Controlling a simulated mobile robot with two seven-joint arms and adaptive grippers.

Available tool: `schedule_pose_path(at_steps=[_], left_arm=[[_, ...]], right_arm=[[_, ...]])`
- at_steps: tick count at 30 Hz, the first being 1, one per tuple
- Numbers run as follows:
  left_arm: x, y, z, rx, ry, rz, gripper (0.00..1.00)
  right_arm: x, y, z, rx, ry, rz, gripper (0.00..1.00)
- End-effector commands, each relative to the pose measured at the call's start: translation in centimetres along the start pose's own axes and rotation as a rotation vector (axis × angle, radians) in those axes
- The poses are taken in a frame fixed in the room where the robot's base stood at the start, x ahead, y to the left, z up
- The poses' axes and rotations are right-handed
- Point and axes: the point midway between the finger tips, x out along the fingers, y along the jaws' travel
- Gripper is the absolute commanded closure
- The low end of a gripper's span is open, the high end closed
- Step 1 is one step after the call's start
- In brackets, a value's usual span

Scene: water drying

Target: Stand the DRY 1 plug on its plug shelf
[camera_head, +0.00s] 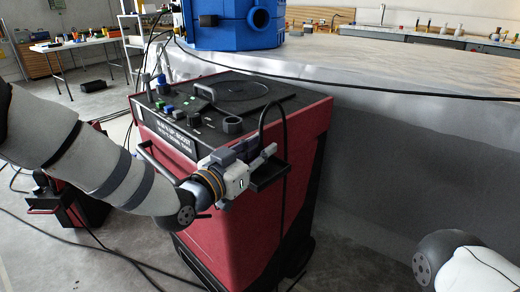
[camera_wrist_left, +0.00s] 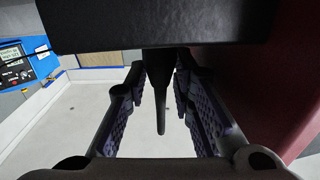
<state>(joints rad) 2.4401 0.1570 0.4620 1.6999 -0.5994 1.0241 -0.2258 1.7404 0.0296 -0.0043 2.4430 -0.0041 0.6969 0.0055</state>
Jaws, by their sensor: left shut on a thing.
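My left gripper (camera_head: 262,156) is at the upper right side of the red machine, just above and beside a small black shelf (camera_head: 270,178) on that side. It is shut on the dark plug, which is mostly hidden by the gripper in the head view. A black cable loops up from the gripper and hangs down past the shelf. In the left wrist view, a black tapered plug end (camera_wrist_left: 160,92) lies between the fingers, below a wide black block (camera_wrist_left: 155,25). I cannot tell whether the plug touches the shelf. My right gripper is out of view.
The red machine (camera_head: 235,235) has a black top with knobs, a handle and a round lid. A large grey-sided table (camera_head: 400,150) stands behind it, with a blue unit (camera_head: 230,25) on it. Cables lie on the floor. A blue panel (camera_wrist_left: 25,65) shows in the left wrist view.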

Motion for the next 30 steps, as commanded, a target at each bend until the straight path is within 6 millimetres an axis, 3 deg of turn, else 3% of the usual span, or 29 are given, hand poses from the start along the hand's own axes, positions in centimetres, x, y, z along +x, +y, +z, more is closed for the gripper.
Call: schedule_pose_path(at_steps=[3,4,5,16,30], left_arm=[[0.0,0.0,0.5,-0.001,-0.001,0.000,1.00],[0.0,0.0,0.4,0.000,-0.001,0.000,0.71],[0.0,0.0,0.4,0.000,-0.001,0.000,0.69],[-0.3,0.0,-0.2,0.000,-0.001,-0.001,0.69],[-10.2,-0.1,-0.1,-0.001,-0.002,-0.001,0.69]], right_arm=[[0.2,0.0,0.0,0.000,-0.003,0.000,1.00],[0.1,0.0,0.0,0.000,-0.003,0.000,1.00],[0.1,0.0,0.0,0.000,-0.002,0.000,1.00],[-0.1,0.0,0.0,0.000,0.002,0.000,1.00],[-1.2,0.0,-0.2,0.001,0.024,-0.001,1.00]])
